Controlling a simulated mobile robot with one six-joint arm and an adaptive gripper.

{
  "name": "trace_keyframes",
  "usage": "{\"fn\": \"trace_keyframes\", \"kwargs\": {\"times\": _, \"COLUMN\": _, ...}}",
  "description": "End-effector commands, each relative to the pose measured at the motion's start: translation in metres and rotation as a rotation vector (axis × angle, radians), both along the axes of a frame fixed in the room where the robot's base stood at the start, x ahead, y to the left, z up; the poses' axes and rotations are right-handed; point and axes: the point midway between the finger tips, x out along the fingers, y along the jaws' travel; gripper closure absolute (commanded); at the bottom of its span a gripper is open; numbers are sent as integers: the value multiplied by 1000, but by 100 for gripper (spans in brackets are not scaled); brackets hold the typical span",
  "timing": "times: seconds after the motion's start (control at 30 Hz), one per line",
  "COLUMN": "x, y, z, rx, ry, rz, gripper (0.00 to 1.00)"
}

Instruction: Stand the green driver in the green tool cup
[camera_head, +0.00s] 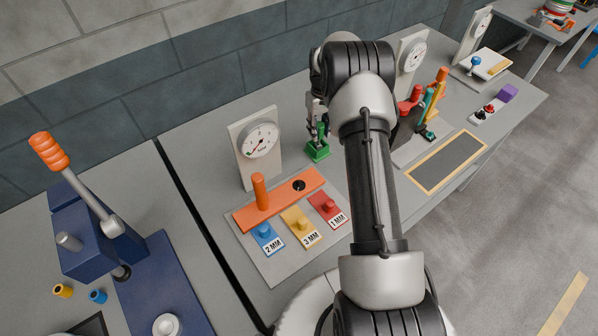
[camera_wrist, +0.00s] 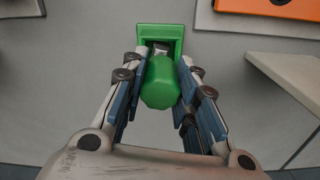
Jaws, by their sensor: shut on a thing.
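The green driver's thick handle (camera_wrist: 160,84) is between the fingers of my gripper (camera_wrist: 163,68) in the wrist view. My gripper is shut on it. A short grey piece of the driver shows beyond the handle, in line with the opening of the green tool cup (camera_wrist: 174,31). I cannot tell whether its tip is inside the cup. In the head view the square green cup (camera_head: 317,153) stands on the bench directly below my gripper (camera_head: 318,117). The driver is mostly hidden there by the fingers, with a bit of green (camera_head: 324,122) showing.
A dial gauge (camera_head: 259,142) and an orange block (camera_head: 279,197) with blue, yellow and red tiles stand left of the cup. Several coloured tools in a rack (camera_head: 412,135) stand right of my arm. A framed dark mat (camera_head: 448,162) lies farther right.

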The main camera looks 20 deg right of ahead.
Motion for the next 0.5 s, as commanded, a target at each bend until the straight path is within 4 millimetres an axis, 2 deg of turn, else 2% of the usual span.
{"fn": "trace_keyframes", "kwargs": {"times": 0.17, "x": 0, "y": 0, "z": -4, "rx": 0, "ry": -1, "rz": 0, "gripper": 100}}
{"fn": "trace_keyframes", "kwargs": {"times": 0.2, "x": 0, "y": 0, "z": -4, "rx": 0, "ry": -1, "rz": 0, "gripper": 72}}
{"fn": "trace_keyframes", "kwargs": {"times": 0.5, "x": 0, "y": 0, "z": -4, "rx": 0, "ry": 0, "rz": 0, "gripper": 52}}
